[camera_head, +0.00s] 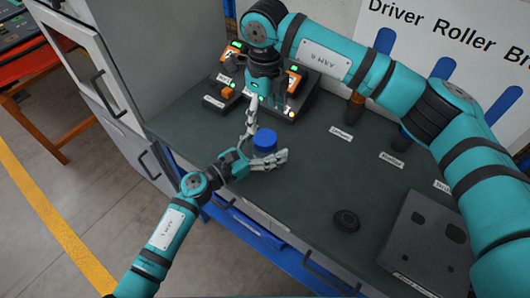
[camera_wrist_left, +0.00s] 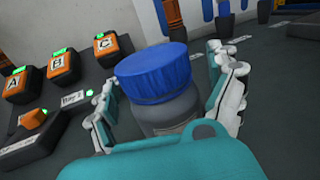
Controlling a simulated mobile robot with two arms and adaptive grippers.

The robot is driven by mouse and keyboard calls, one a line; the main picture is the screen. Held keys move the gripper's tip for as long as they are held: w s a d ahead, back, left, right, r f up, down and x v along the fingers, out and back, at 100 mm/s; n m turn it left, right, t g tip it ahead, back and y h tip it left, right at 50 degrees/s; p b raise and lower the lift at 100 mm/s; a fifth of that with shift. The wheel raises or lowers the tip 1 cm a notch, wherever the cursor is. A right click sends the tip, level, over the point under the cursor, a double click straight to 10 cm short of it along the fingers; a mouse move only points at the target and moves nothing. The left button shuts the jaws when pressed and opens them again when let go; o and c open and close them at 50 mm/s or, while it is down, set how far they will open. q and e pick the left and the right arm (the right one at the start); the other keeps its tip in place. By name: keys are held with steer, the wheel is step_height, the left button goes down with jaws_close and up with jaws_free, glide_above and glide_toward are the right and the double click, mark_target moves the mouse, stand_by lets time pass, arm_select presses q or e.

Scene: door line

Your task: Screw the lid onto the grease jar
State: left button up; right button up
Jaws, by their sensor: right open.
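The grease jar (camera_wrist_left: 172,115) is a grey, upright jar with a ribbed blue lid (camera_wrist_left: 152,72) on its top. In the head view the blue lid (camera_head: 265,138) shows near the middle of the bench, with most of the jar hidden below it. I cannot tell whether the lid is threaded on. My left gripper (camera_head: 268,132) is open, its fingers spread on either side of the jar; they also flank it in the left wrist view (camera_wrist_left: 168,95).
Orange-topped stations (camera_wrist_left: 65,68) stand behind and left of the jar. A black round piece (camera_head: 347,220) and a grey box (camera_head: 428,245) are at the bench's right. Screwdrivers (camera_head: 354,107) stand along the back. The dark bench (camera_head: 310,180) is clear right of the jar.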

mark_target(265, 137)
arm_select(q)
jaws_close()
arm_select(e)
steer(key=n, duration=0.5)
steer(key=shift+n, duration=0.4)
steer(key=n, duration=2.1)
steer(key=shift+f, duration=0.1)
steer(key=shift+f, duration=3.95)
